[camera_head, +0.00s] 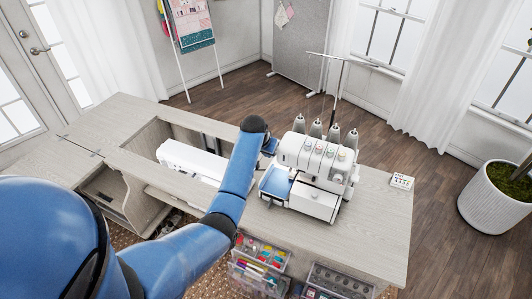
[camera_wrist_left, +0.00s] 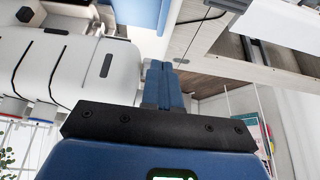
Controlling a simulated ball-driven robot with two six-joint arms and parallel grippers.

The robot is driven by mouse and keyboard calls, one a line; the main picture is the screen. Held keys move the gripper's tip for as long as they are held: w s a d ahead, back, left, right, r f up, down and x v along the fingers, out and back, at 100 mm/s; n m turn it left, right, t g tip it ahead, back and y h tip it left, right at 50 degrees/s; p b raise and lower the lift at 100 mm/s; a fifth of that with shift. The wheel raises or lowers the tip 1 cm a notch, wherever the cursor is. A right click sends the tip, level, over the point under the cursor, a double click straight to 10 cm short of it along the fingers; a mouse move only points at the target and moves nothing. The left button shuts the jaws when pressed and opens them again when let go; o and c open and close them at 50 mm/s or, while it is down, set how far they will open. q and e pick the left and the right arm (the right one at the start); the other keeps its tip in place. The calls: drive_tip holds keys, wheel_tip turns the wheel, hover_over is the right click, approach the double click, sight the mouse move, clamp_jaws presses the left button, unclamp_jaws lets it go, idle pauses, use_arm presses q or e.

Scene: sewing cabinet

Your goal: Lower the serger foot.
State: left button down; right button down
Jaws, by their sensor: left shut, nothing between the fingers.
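The white serger (camera_head: 318,158) stands on the cabinet top with several thread cones behind it. Its white body (camera_wrist_left: 85,68) fills the left of the left wrist view, with a dark slot on it. My left gripper (camera_head: 271,147) is at the left rear side of the serger, partly hidden by my own arm. In the left wrist view its blue fingers (camera_wrist_left: 158,85) are together and empty, close beside the serger's body. I cannot tell whether they touch it. The serger foot cannot be made out in either view. My right gripper is not in view.
A white sewing machine (camera_head: 190,160) lies in the cabinet opening left of my arm. The wooden top (camera_head: 365,225) is clear right of the serger, apart from a small white card (camera_head: 402,181). Clear drawers (camera_head: 258,262) sit below the front edge. A thread stand (camera_head: 338,80) rises behind the serger.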

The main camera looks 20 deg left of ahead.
use_arm(q)
drive_tip(key=f+t+b, duration=0.2)
drive_tip(key=shift+s+f+t, duration=0.2)
drive_tip(key=shift+f+t, duration=0.15)
drive_tip(key=shift+t, duration=0.05)
drive_tip(key=shift+w+r, duration=0.2)
drive_tip(key=shift+r, duration=0.15)
drive_tip(key=shift+s, duration=0.1)
drive_tip(key=shift+r+p, duration=0.8)
drive_tip(key=shift+p, duration=0.05)
drive_tip(key=shift+r, duration=0.15)
